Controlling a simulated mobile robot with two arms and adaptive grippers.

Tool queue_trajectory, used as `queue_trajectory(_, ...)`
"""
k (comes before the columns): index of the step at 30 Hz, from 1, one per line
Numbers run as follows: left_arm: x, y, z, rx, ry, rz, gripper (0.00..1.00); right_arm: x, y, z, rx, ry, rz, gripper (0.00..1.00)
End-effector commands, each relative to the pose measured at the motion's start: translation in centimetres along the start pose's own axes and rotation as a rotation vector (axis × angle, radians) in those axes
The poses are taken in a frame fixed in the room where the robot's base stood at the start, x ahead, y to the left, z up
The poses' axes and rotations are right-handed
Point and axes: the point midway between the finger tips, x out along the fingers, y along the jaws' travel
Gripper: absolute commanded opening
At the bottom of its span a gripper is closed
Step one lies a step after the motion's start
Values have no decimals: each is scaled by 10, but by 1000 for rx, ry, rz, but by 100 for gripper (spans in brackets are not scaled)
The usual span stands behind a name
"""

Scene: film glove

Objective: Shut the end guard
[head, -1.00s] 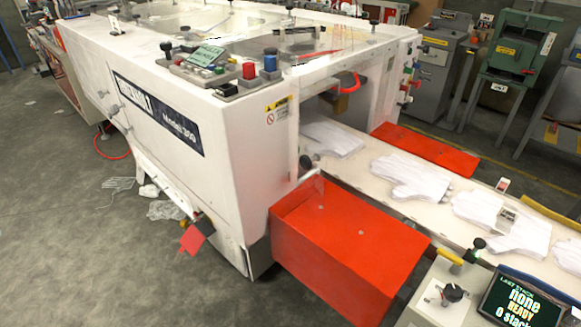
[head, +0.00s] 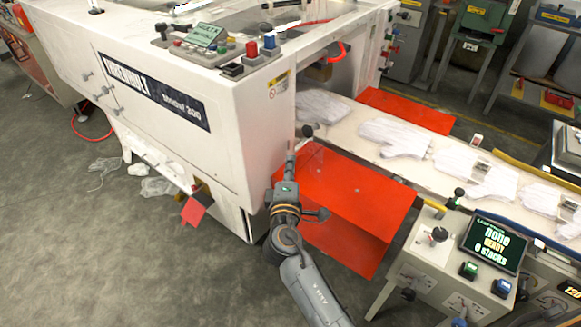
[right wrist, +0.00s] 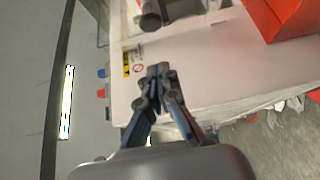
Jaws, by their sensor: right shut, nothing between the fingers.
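The white glove machine (head: 165,95) has an open end bay where the conveyor comes out. My right gripper (head: 291,152) is shut and empty, just below and left of the handle, in front of the machine's corner. In the right wrist view the shut fingers (right wrist: 158,70) point toward a dark knob (right wrist: 150,18); contact cannot be told. My left gripper is out of view.
A red cover (head: 350,195) juts out below the conveyor (head: 345,128), which carries several white gloves (head: 395,138). A control stand (head: 435,238) with a screen (head: 494,243) is at the lower right. Open grey floor (head: 90,240) lies at the left.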

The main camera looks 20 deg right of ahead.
Motion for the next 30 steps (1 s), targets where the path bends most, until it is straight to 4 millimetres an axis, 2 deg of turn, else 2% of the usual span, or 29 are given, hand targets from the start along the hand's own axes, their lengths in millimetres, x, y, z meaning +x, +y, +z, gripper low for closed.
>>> queue_trajectory(1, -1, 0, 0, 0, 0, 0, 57, 13, 2, 0, 0, -1, 3, 0)
queue_trajectory(6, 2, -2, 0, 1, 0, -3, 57, 50, 0, 0, 0, 0, 1, 0)
queue_trajectory(8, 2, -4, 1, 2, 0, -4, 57, 61, 0, 0, 0, 1, 1, 0)
queue_trajectory(12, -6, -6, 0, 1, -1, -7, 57, 76, 2, 16, -1, 0, -1, 0)
queue_trajectory(19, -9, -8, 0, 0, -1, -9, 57, 88, 0, 28, 0, 1, -2, 0)
queue_trajectory(30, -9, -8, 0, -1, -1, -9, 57, 89, -1, 29, 1, 2, -2, 0)
